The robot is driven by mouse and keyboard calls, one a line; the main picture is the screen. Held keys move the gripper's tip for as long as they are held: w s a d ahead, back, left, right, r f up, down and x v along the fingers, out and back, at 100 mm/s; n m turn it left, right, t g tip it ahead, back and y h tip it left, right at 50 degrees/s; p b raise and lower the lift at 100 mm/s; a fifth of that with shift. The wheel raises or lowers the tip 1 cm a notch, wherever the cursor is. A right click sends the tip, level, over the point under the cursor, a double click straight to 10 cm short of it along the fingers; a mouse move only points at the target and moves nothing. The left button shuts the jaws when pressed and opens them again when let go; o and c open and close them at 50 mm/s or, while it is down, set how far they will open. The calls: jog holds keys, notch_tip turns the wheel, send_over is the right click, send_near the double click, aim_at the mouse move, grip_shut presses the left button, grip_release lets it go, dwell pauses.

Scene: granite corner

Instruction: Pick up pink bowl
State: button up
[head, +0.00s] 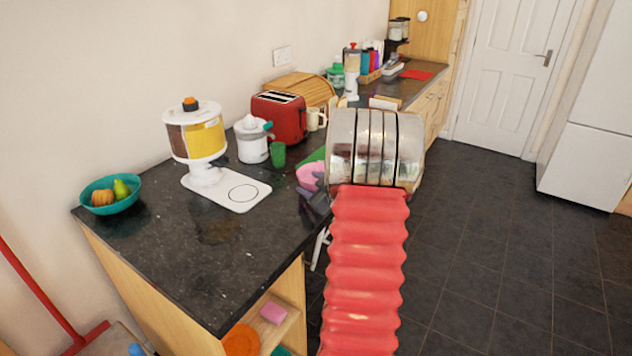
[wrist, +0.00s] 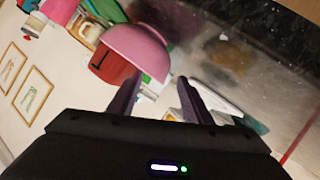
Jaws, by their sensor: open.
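The pink bowl (head: 309,177) is on the dark counter in the head view, partly hidden behind my metal arm link. In the wrist view, which is tilted, the pink bowl (wrist: 138,46) is large, just past the fingertips and slightly left of centre. My gripper (wrist: 158,84) is open, with its two dark fingers apart and nothing between them. In the head view my gripper (head: 316,205) shows only partly, on the near side of the bowl. I cannot tell whether a finger touches the bowl.
A green cup (head: 278,154), a white juicer (head: 251,140) and a red toaster (head: 279,118) stand behind the bowl. A cereal dispenser (head: 200,140) and a teal fruit bowl (head: 111,194) are to the left. The near counter (head: 200,255) is clear.

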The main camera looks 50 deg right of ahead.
jog(key=shift+w+f, duration=0.1)
jog(key=shift+f+x, duration=0.1)
jog(key=shift+x, duration=1.15)
jog(key=shift+f+x, duration=0.15)
jog(key=shift+x, duration=1.1)
jog(key=shift+d, duration=0.15)
jog(key=shift+c, duration=0.2)
grip_shut()
notch_tip(320, 180, up, 10)
jog(key=shift+r, duration=0.1)
